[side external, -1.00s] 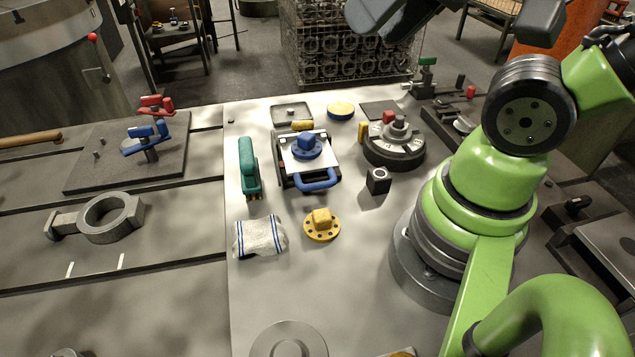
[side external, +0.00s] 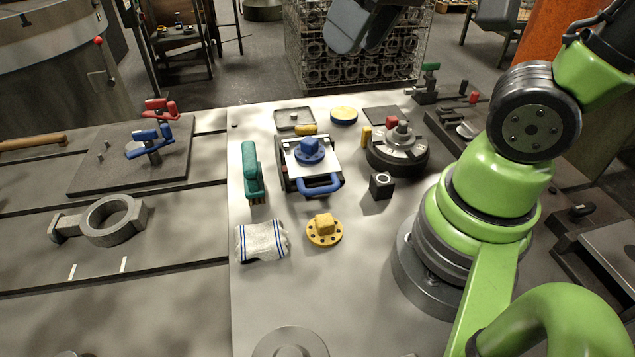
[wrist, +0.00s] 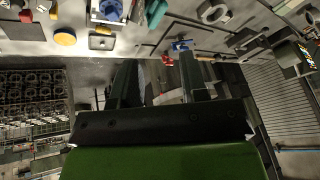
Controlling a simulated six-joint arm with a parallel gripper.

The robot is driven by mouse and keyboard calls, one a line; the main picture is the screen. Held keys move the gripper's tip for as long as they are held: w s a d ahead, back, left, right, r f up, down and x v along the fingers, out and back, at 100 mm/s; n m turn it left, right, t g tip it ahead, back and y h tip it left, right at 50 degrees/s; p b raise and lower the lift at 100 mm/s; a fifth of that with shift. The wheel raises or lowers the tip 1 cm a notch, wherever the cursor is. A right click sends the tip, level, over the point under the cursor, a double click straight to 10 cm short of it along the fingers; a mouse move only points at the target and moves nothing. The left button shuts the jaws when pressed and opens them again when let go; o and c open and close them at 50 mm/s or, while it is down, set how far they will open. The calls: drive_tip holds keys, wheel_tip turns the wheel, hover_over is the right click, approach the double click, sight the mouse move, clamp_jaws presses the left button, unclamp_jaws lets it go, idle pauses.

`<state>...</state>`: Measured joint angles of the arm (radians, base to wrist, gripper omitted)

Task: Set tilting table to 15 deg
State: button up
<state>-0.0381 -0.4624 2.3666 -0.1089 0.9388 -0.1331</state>
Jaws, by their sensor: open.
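The tilting table (side external: 297,182) stands on the bench, with a pale top plate, dark body and a blue handle (side external: 319,184) at its front. A blue flanged part (side external: 311,151) sits on its plate. The plate looks near level, but I cannot read its angle. In the wrist view the blue part (wrist: 110,9) shows at the top edge. My gripper (wrist: 160,82) is open with nothing between its fingers. In the side view only a grey piece of my arm's end shows, high behind the table; the fingertips are not clear there.
A black block (side external: 381,186), yellow flange (side external: 324,230) and striped cloth (side external: 262,241) lie in front. A small tray (side external: 295,119) and yellow disc (side external: 344,115) are behind.

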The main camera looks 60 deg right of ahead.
drive_tip(key=w+f+n+g+h, duration=0.2)
drive_tip(key=w+f+n+g, duration=0.35)
drive_tip(key=w+f, duration=0.2)
drive_tip(key=n+g+h, duration=0.3)
drive_tip(key=n, duration=0.2)
approach(320, 188)
drive_tip(key=x, duration=0.8)
drive_tip(key=shift+d+f, duration=0.1)
drive_tip(key=shift+f, duration=0.1)
clamp_jaws()
